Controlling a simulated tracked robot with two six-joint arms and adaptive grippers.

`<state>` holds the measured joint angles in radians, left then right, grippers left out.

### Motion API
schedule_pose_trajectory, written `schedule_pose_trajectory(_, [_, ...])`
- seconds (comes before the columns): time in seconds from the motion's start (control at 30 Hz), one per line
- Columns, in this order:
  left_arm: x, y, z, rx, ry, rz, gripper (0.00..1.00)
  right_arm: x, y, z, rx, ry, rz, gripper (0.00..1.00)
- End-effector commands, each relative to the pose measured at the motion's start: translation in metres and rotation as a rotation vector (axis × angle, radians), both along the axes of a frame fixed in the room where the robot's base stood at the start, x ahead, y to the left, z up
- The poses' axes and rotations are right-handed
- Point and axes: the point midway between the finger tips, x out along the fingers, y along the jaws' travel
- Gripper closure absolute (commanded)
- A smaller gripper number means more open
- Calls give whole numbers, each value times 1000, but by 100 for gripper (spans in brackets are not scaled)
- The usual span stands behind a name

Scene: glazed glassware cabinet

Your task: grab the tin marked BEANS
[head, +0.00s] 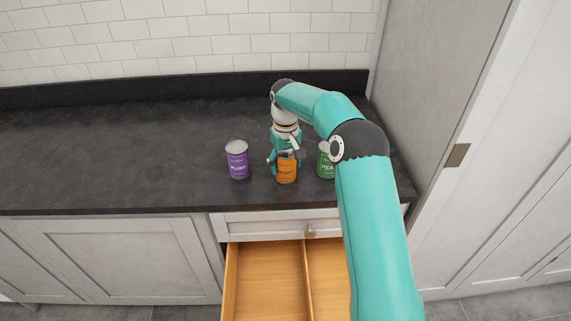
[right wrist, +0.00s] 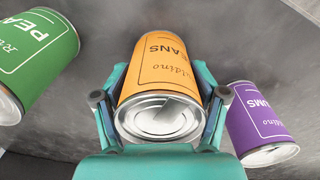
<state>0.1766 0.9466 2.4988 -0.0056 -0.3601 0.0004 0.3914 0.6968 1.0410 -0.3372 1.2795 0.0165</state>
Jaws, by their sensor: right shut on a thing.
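The orange tin (head: 286,172) stands on the dark counter between two other tins. My left gripper is in neither view.
A purple tin (head: 238,162) stands to the left and a green tin (head: 325,161) marked PEA to the right, close to my right arm. Below the counter (head: 120,160) a drawer (head: 265,285) is open and its visible part is empty. The counter's left side is clear.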

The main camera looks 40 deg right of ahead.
Motion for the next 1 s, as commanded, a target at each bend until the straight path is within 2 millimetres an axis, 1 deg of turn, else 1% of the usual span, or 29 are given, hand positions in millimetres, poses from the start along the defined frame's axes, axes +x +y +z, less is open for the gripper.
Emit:
schedule_pose_trajectory(0.03, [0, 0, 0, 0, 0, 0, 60, 0, 1, -1, 2, 3, 0, 75])
schedule_pose_trajectory(0.07, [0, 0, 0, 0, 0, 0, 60, 0, 1, -1, 2, 3, 1, 80])
schedule_pose_trajectory(0.1, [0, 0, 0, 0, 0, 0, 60, 0, 0, -1, 1, 1, 0, 81])
schedule_pose_trajectory(0.37, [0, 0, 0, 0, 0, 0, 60, 0, 1, 0, 2, 3, 1, 82])
schedule_pose_trajectory(0.47, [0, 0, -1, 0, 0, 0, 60, 0, 1, 3, 2, 3, 1, 83])
schedule_pose_trajectory(0.57, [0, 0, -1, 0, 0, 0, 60, 1, 1, 11, 1, 0, 1, 83])
schedule_pose_trajectory(0.67, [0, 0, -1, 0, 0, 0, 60, 1, 1, 24, 0, -2, 1, 83])
schedule_pose_trajectory(0.77, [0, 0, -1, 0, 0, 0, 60, 2, 1, 43, 0, -4, 1, 83])
schedule_pose_trajectory(0.93, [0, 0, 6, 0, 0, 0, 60, 2, 1, 92, -1, -7, 1, 83])
schedule_pose_trajectory(1.0, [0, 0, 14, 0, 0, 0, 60, 2, 1, 115, -1, -5, 1, 83])
